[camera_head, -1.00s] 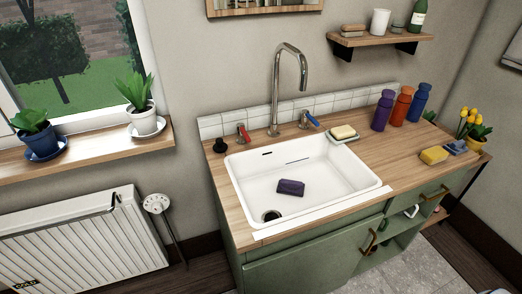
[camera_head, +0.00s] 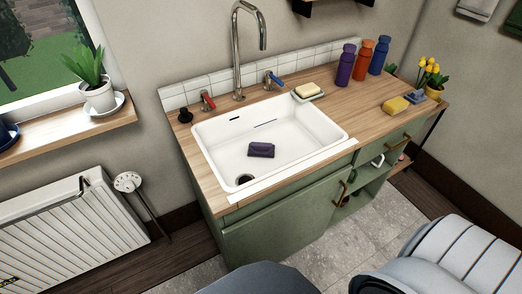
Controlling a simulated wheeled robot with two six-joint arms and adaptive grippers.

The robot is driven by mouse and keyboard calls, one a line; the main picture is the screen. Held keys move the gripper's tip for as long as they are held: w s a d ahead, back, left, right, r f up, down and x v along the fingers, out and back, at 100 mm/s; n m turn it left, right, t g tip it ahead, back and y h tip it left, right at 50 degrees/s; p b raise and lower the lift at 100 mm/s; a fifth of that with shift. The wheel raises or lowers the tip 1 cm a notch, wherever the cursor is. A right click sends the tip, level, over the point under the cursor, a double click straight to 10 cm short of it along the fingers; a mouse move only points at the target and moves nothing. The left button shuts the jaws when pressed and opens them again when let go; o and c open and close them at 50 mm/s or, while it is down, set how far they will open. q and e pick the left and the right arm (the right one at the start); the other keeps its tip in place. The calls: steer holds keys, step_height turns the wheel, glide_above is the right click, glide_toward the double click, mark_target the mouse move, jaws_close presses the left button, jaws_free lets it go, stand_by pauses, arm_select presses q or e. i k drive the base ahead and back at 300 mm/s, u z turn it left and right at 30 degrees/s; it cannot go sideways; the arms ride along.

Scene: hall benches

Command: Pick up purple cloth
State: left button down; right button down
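The purple cloth (camera_head: 261,150) lies folded on the bottom of the white sink (camera_head: 318,124), near its middle and just above the dark drain. Nothing touches it from above and it is in full view. Neither of my grippers shows in the head view. Grey parts of my own body show at the bottom edge and the lower right.
A tall tap (camera_head: 236,50) rises behind the sink, between red and blue handles. A soap dish (camera_head: 308,93), coloured bottles (camera_head: 345,65), a yellow sponge (camera_head: 396,106) and yellow flowers (camera_head: 430,76) stand right of it. A radiator (camera_head: 70,235) is at the left.

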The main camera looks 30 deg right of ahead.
mark_target(256, 149)
steer(key=u, duration=2.8)
steer(key=k, duration=2.6)
steer(key=z, duration=2.9)
